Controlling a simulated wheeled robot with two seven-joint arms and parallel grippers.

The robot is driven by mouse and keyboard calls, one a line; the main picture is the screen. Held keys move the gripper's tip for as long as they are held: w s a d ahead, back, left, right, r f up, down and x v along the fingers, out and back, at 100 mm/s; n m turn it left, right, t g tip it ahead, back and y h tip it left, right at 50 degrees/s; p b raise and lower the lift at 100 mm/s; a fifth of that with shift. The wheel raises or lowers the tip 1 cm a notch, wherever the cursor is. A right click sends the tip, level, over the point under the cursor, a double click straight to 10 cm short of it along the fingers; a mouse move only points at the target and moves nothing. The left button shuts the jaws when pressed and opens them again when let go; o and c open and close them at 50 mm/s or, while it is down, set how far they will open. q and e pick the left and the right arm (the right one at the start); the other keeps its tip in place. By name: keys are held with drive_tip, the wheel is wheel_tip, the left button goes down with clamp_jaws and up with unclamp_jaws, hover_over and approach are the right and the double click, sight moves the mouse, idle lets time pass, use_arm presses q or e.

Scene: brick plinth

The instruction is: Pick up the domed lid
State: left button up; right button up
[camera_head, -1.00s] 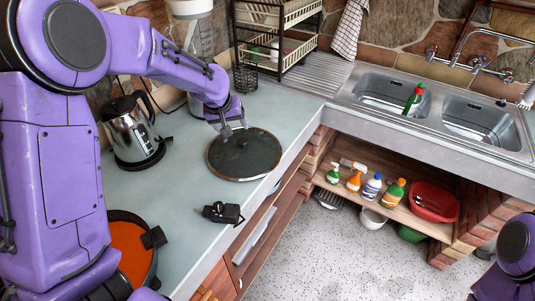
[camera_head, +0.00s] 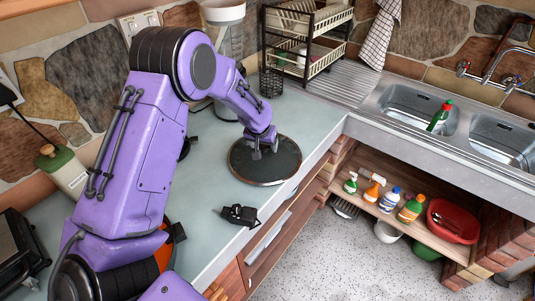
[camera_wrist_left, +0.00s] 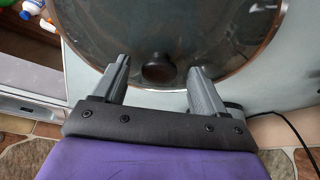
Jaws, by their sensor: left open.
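The domed lid (camera_head: 281,165) is a dark glass disc with a copper-coloured rim, lying on the grey worktop. My left gripper (camera_head: 264,150) is above the lid's knob area in the head view. In the left wrist view the left gripper (camera_wrist_left: 156,72) is open, with a finger on each side of the knob and gaps to both. The knob is hidden behind the gripper in the head view. My right gripper is not in view.
A small black object (camera_head: 240,215) lies on the worktop near the lid. A black wire cup (camera_head: 270,83) and dish rack (camera_head: 307,40) stand behind. The worktop's front edge (camera_head: 318,166) is close to the lid's right. The sink (camera_head: 415,108) is further right.

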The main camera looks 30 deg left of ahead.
sight(265, 148)
use_arm(q)
clamp_jaws()
drive_tip(key=shift+r, duration=0.1)
drive_tip(key=shift+w, duration=0.1)
drive_tip(key=shift+r+b, duration=0.4)
drive_tip(key=shift+b, duration=0.1)
drive_tip(key=r, duration=0.1)
drive_tip(key=r+b, duration=0.1)
drive_tip(key=shift+d+r, duration=0.25)
drive_tip(key=shift+r, duration=0.15)
drive_tip(key=s+d+r+b, duration=0.2)
drive_tip(key=s+d+r, duration=0.7)
drive_tip(key=d, duration=0.1)
drive_tip(key=shift+r+b, duration=0.2)
drive_tip(key=shift+b, duration=0.15)
